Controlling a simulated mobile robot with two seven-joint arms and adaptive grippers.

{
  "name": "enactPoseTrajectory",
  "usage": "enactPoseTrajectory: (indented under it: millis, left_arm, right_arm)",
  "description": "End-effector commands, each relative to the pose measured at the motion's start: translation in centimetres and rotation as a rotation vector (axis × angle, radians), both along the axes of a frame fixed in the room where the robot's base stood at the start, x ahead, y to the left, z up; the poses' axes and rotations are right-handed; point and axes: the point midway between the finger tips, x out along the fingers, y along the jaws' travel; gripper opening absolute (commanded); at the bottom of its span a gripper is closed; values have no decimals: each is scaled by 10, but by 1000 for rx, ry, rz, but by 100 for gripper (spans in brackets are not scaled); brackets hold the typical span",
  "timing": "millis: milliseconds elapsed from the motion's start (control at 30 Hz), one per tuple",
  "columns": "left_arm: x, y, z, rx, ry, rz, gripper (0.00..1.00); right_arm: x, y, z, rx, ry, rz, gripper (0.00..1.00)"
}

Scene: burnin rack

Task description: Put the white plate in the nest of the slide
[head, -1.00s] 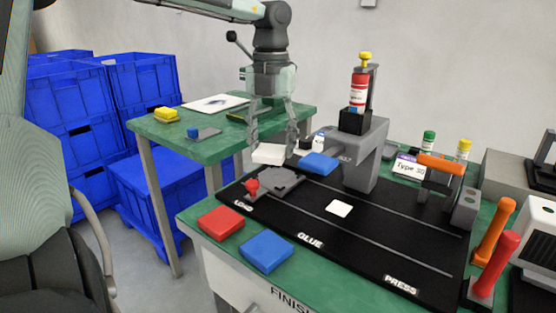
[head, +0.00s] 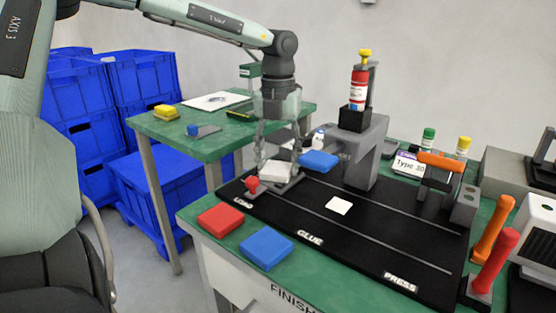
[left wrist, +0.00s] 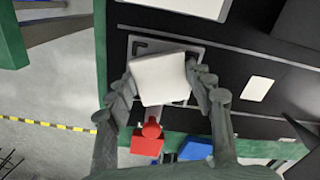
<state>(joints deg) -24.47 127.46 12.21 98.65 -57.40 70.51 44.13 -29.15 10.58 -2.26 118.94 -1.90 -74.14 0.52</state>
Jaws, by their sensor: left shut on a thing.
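The white plate (head: 275,173) is between the fingers of my left gripper (head: 277,166), which is shut on it. It is over the grey slide (head: 291,186) at the LOAD end of the black board. In the left wrist view the plate (left wrist: 158,78) covers most of the slide (left wrist: 192,54) and sits slightly turned against its edges. The gripper's fingers (left wrist: 165,88) flank it left and right. The nest is hidden under the plate; I cannot tell whether they touch. The slide's red knob (head: 252,183) is at its near left. My right gripper is out of view.
A flat white square (head: 339,205) lies on the black board (head: 385,240). Red (head: 220,219) and blue (head: 266,250) plates lie along the green front edge.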

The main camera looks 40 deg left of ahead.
Motion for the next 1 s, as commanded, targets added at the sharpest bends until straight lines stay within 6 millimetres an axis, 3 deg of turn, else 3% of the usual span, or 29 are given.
enactPoseTrajectory:
  millis: [33,67,200,567,633,1000]
  left_arm:
    - [0,0,-1,0,-1,0,24]
    - [0,0,0,0,0,0,56]
    - [0,0,0,0,0,0,73]
    - [0,0,2,0,0,0,73]
    - [0,0,6,0,0,0,73]
    - [1,1,82,2,-4,1,73]
  right_arm:
    - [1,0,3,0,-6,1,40]
    - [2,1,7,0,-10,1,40]
    - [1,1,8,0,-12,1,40]
    - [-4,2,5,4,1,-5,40]
    - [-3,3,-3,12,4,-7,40]
    - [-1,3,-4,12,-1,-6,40]
